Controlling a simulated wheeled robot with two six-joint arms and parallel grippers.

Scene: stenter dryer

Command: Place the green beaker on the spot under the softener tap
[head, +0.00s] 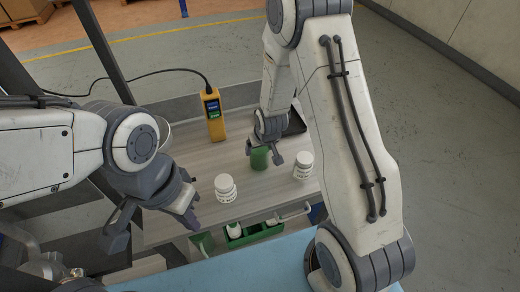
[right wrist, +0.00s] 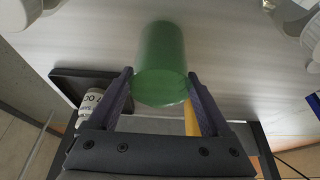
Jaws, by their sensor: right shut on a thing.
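The green beaker (head: 259,158) is at my right gripper (head: 277,152), over the grey work surface, near its right side. In the right wrist view the beaker (right wrist: 160,62) sits between the two fingers of the right gripper (right wrist: 163,100), which is shut on it. I cannot tell whether its base touches the surface. My left gripper (head: 155,222) is empty, its fingers apart, over the front left of the surface. I cannot make out the softener tap or the spot under it for sure.
White ribbed containers stand on the work surface (head: 185,165), one in the middle (head: 226,188) and one right (head: 303,166). A yellow cabled device (head: 213,114) stands behind. A green holder (head: 247,234) with white items is at the front. A dark tray (head: 296,121) lies behind my right arm.

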